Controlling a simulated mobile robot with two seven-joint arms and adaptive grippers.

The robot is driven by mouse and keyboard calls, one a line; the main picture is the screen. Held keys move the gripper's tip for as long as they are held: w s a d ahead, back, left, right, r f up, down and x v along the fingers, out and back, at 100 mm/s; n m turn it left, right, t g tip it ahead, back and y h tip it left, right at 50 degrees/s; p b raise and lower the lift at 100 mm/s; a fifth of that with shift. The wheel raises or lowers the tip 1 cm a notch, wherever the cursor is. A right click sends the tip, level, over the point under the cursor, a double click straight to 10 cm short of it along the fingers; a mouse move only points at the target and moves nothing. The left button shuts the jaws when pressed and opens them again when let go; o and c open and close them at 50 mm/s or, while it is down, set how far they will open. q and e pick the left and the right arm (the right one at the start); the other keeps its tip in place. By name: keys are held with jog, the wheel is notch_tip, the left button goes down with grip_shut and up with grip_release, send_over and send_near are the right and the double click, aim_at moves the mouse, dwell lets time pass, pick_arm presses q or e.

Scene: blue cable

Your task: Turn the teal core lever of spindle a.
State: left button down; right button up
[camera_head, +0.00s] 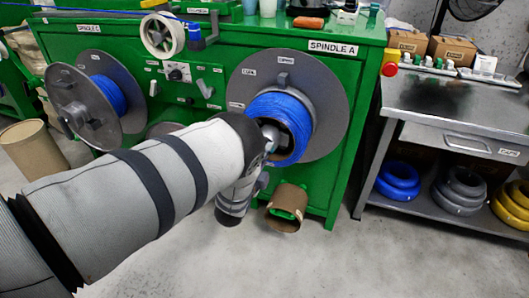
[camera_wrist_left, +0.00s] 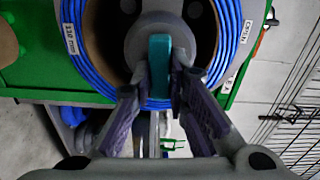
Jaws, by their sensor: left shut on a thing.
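Spindle A shows in the head view as a large grey flange disc (camera_head: 328,90) on the green cabinet, with a coil of blue cable (camera_head: 280,106) wound around its core. The teal core lever (camera_wrist_left: 160,52) stands at the middle of the core in the left wrist view, upright in that picture. My left gripper (camera_wrist_left: 159,82) has its two purple-grey fingers closed on the lever's lower end. In the head view my left arm reaches in from the left, and its gripper (camera_head: 270,137) covers much of the core. The lever is hard to make out there. My right gripper is not seen.
A second spindle (camera_head: 70,105) with blue cable juts out at left. A brown bin (camera_head: 287,207) stands on the floor below spindle A. A metal bench (camera_head: 440,95) with cable coils on its lower shelf stands at right. The floor in front is clear.

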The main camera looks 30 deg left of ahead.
pick_arm(q)
jog(key=shift+a+f+m, duration=0.1)
jog(key=shift+m, duration=0.4)
jog(key=c, duration=1.6)
grip_release()
jog(key=shift+s, duration=0.1)
jog(key=shift+o, duration=0.2)
jog(key=v, duration=1.2)
